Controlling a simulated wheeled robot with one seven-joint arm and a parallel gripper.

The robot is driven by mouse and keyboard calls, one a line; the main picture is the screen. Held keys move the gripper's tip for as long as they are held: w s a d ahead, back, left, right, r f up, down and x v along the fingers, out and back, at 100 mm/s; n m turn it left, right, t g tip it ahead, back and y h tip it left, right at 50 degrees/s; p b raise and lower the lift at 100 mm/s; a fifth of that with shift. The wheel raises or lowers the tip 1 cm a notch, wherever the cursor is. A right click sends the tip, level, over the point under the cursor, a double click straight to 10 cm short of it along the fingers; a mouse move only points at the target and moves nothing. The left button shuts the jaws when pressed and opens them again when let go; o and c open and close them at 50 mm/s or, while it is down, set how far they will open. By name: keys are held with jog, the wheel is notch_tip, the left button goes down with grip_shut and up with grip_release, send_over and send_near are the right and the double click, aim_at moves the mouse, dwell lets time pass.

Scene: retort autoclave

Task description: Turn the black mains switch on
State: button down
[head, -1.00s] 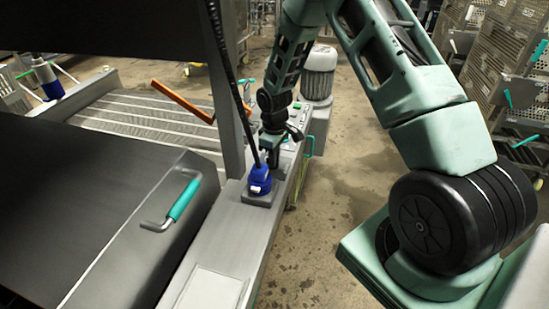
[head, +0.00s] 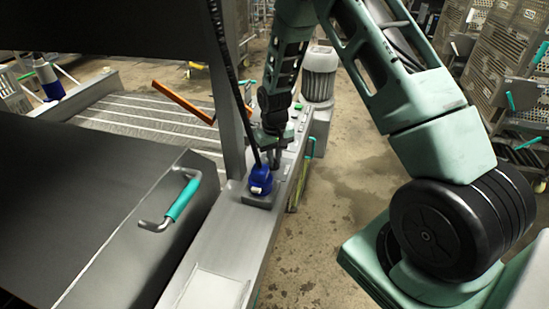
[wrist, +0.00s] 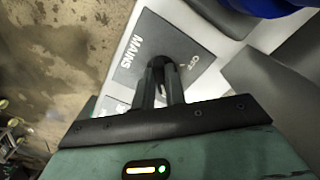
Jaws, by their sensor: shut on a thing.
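The dark switch plate (wrist: 185,40) in the wrist view carries the words MAINS and OFF in white. My gripper (wrist: 162,68) is over this plate, its two dark fingers close together and shut on the black mains switch (wrist: 161,84). The switch is mostly hidden between the fingers, so its exact angle cannot be told. In the head view my gripper (head: 275,160) points down at the machine's side ledge, just behind the blue connector. There the switch is hidden by the gripper.
The blue connector (head: 260,181) with a black cable stands close to my gripper. A grey post (head: 229,110) rises to its left. A turquoise-gripped handle (head: 181,200) sits on the dark door. Small panel buttons lie beyond my gripper. Open floor is to the right.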

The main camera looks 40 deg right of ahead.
dwell(0.4)
jog(key=c, duration=1.4)
grip_release()
jog(key=shift+c, duration=0.2)
jog(key=shift+r, duration=0.1)
notch_tip(320, 180, up, 17)
jog(key=b, duration=0.2)
jog(key=shift+r, duration=0.15)
